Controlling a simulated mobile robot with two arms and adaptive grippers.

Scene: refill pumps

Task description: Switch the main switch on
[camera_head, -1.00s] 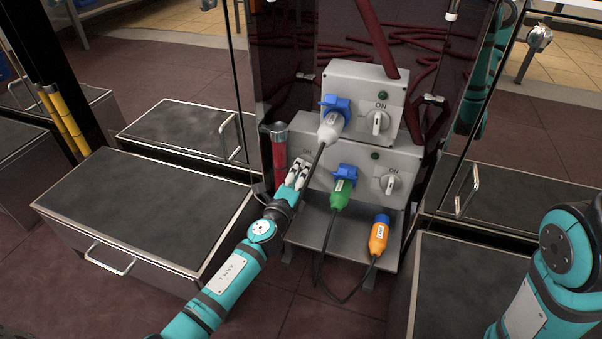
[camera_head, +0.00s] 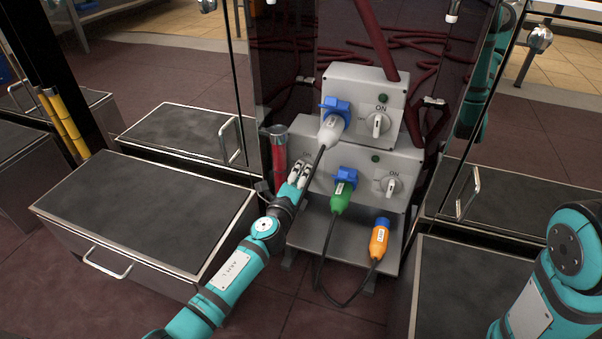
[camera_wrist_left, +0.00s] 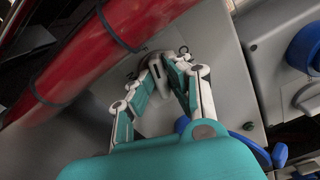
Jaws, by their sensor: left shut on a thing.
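The main switch is a grey rotary knob (camera_wrist_left: 155,70) on the left part of the lower grey box (camera_head: 322,180). My left gripper (camera_head: 300,170) reaches this knob from the front. In the left wrist view its two fingers (camera_wrist_left: 163,75) are closed on the knob, one on each side. In the head view the gripper hides the knob, with part of an ON label showing just above it. The knob's exact angle is hard to tell. My right arm shows at the lower right of the head view, but its gripper is out of view.
A red cylinder (camera_head: 279,160) stands close left of the gripper. A white plug (camera_head: 331,132) and a green plug (camera_head: 341,198) sit in blue sockets, their cables hanging near my left arm. An orange plug (camera_head: 379,240) is on the lower panel. Two other ON knobs are at right.

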